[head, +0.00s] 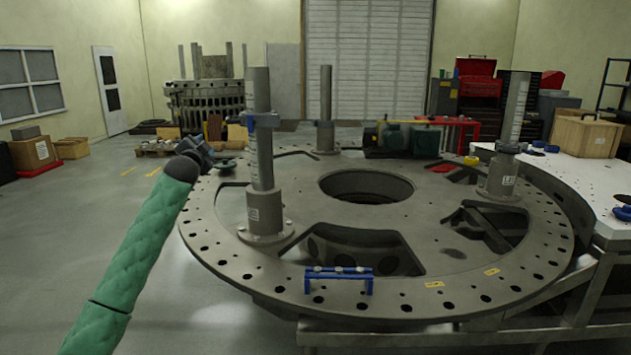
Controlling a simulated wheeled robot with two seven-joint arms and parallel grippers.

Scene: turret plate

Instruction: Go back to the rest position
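My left arm, in a green sleeve, reaches up from the lower left. Its dark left gripper (197,150) is in front of the left rim of the large grey turret plate (335,215), left of a tall grey post (262,165). The gripper is small and dark here, so I cannot tell whether its fingers are open or shut. I see nothing clearly held in it. My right gripper is not in view.
Two more posts stand on the plate, one at the back (326,110) and one at the right (505,150). A small blue rack (338,278) sits on the near rim. A white table (570,180) stands at the right.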

